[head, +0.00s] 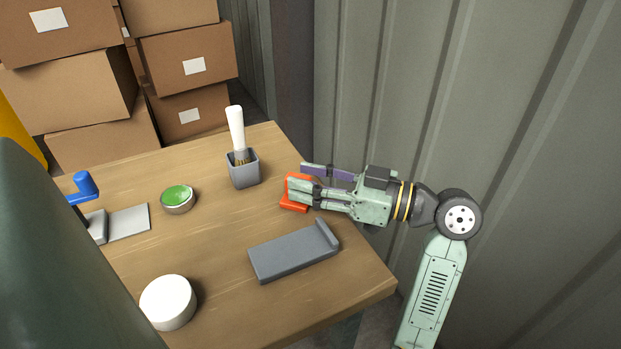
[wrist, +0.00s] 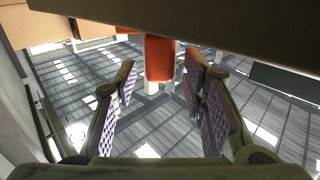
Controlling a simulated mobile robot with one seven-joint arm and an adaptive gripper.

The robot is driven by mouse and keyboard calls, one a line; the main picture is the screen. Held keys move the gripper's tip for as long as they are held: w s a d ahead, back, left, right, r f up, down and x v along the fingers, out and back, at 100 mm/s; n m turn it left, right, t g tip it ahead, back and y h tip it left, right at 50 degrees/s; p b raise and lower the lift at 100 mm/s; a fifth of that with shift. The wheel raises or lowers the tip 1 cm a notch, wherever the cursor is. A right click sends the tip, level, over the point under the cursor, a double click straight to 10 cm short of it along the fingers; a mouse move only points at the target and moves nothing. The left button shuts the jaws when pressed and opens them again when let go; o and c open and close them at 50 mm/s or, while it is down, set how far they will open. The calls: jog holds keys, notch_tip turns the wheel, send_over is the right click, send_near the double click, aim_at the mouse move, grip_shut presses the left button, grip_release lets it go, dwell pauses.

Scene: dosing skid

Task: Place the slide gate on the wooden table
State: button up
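A flat grey plate with a raised lip at its right end (head: 294,251), which looks like the slide gate, lies on the wooden table (head: 225,285) near its right edge. My gripper (head: 303,188) is at the table's right edge, behind the plate and apart from it. An orange piece (head: 293,206) is at my fingertips. In the wrist view the orange piece (wrist: 160,58) shows between my two purple-padded fingers (wrist: 160,88), with gaps on both sides. The fingers are open. Part of the orange piece is hidden by the fingers in the head view.
A grey cup with a white-handled brush (head: 243,169), a round tin with green contents (head: 177,198), a white round lid (head: 168,302) and a blue-handled tool (head: 85,187) by a light grey plate (head: 128,222) stand on the table. A corrugated wall (head: 520,90) is close behind my arm.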

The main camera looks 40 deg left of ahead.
jog(key=shift+r, duration=0.25)
jog(key=shift+w+d+f, duration=0.15)
jog(key=shift+w+d, duration=0.05)
jog(key=shift+d, duration=0.15)
jog(key=b+v, duration=0.2)
jog(key=v, duration=0.9)
jog(key=shift+d, duration=0.2)
